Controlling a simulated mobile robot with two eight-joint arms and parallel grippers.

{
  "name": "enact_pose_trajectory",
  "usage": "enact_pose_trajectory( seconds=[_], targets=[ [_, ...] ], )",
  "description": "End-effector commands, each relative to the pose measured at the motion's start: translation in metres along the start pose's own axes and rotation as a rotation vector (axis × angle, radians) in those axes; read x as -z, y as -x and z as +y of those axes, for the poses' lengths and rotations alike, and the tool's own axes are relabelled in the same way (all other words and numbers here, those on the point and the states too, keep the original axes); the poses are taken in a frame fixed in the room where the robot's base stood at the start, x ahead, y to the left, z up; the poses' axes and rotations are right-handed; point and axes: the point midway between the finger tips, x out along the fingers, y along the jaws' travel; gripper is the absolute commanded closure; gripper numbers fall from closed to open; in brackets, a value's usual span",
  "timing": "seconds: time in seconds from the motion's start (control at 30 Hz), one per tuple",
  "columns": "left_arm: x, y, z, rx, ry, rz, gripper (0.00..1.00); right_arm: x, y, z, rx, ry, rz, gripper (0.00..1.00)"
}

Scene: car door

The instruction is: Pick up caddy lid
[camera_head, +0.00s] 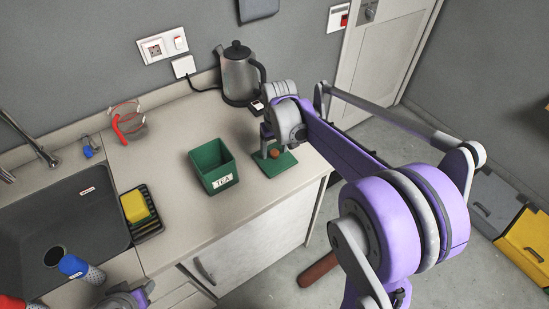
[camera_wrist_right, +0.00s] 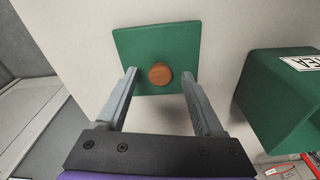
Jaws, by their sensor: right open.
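The caddy lid is a flat green square (camera_head: 286,163) with a round wooden knob, lying on the counter right of the green caddy marked TEA (camera_head: 212,166). In the right wrist view the lid (camera_wrist_right: 135,42) is ahead, with its knob (camera_wrist_right: 160,74) facing me. My right gripper (camera_head: 270,147) is open above the lid, one finger on each side of the knob with gaps showing. The caddy is open-topped and also shows at the right of the wrist view (camera_wrist_right: 275,85). My left gripper (camera_head: 135,294) is partly in view at the bottom edge; its jaws are unclear.
A kettle (camera_head: 238,74) stands behind the lid near the wall. A sink (camera_head: 62,235), a sponge holder (camera_head: 148,231) with a yellow sponge (camera_head: 135,206), and a blue-capped shaker (camera_head: 81,268) are at the left. The counter's front edge is close to the lid.

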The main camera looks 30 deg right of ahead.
Motion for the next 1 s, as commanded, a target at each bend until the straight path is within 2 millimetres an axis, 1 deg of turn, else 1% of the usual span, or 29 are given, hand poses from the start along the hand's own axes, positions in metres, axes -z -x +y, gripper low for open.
enact_pose_trajectory(
  seconds=[0.07,0.23,0.27,0.3,0.37,0.4,0.57,0.6,0.63,1.0],
  targets=[
    [-0.0002,-0.0002,0.0,0.0,0.0,0.0,0.5,0.0,-0.0033,-0.0001,0.0,0.0,0.0,0.31],
    [-0.0002,-0.0001,0.0,0.0,0.0,0.0,0.5,-0.0001,-0.0031,-0.0001,0.0,0.0,0.0,0.31],
    [-0.0002,-0.0001,0.0,0.0,0.0,0.0,0.5,-0.0001,-0.0031,-0.0001,0.0,0.0,0.0,0.34],
    [-0.0002,-0.0001,0.0,0.0,0.0,0.0,0.5,-0.0001,-0.003,0.0,0.0,0.0,0.0,0.41],
    [-0.0002,-0.0001,0.0,0.0,0.0,0.0,0.5,-0.0001,-0.0029,0.0,0.0,0.0,0.0,0.52],
    [-0.0002,-0.0001,0.0,0.0,0.0,0.0,0.5,-0.0001,-0.0029,0.0,0.0,0.0,0.0,0.59],
    [-0.0002,-0.0001,0.0,0.0,0.0,0.0,0.5,-0.0001,-0.0028,0.0,0.0,0.0,0.0,0.88],
    [-0.0002,-0.0001,0.0,0.0,0.0,0.0,0.5,-0.0001,-0.0028,0.0,0.0,0.0,0.0,0.95],
    [-0.0002,-0.0001,0.0,0.0,0.0,0.0,0.5,-0.0001,-0.0028,0.0,0.0,0.0,0.0,1.0],
    [0.0,0.0,0.0,0.0,0.0,0.0,0.5,0.0002,-0.0002,0.0,0.0,0.0,0.0,1.0]
  ],
)
